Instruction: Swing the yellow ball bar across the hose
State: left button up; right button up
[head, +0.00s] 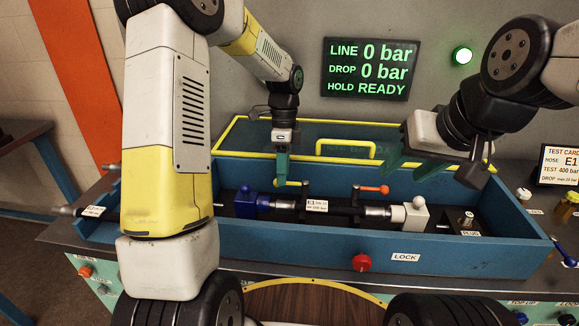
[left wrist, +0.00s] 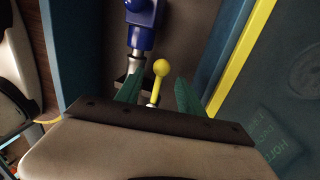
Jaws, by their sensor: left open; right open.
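The yellow ball bar (head: 290,183) is partly hidden below my left gripper (head: 282,170) in the head view. The left wrist view shows its round yellow ball (left wrist: 160,67) and a short bar between the two teal fingers of my left gripper (left wrist: 158,92). These fingers are open and no contact with the bar shows. The black hose (head: 343,210) lies in the blue box between a blue block (head: 247,202) and a white block (head: 409,213). My right gripper (head: 418,168) is open and empty above the box's right part.
An orange-handled bar (head: 371,189) stands along the hose to the right. The yellow-framed lid (head: 240,118) is raised behind the blue box (head: 300,238). A red knob (head: 361,262) is on the front wall. The display (head: 370,69) reads 0 bar and READY; a green lamp (head: 462,55) glows.

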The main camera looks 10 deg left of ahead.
pick_arm(q)
jog(key=shift+s+f, duration=0.2)
jog(key=shift+f, duration=0.65)
grip_shut()
dwell(0.8)
